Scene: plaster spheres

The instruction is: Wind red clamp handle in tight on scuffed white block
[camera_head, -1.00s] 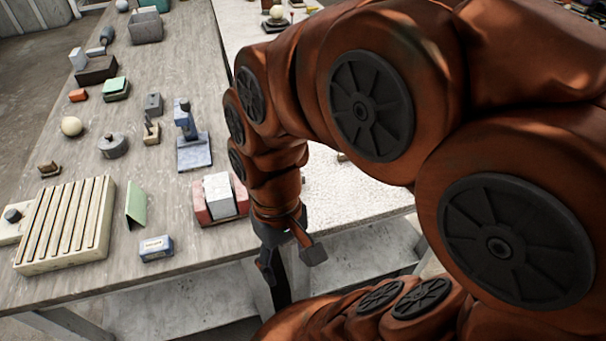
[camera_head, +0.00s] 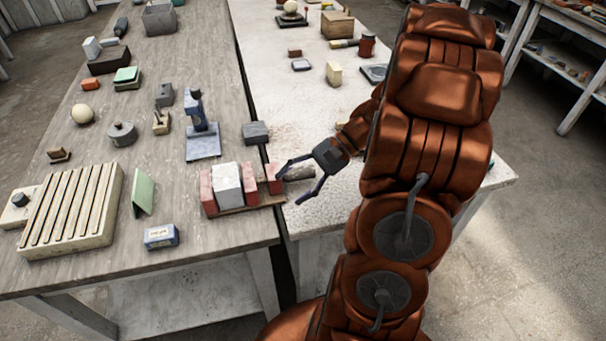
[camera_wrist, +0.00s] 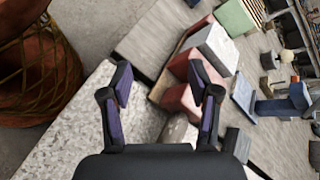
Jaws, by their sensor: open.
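The clamp (camera_head: 236,207) stands on the wooden table near its right edge, with red jaws on a thin brown base. The white block (camera_head: 228,184) sits between its red jaws; it also shows in the wrist view (camera_wrist: 217,48). Whether every jaw touches it I cannot tell.
A blue-grey press-like stand (camera_head: 202,140) and a dark grey block (camera_head: 255,132) stand behind the clamp. A small blue box (camera_head: 161,237) and green wedge (camera_head: 144,193) are left of it. The pale table (camera_head: 330,215) is mostly clear around my gripper.

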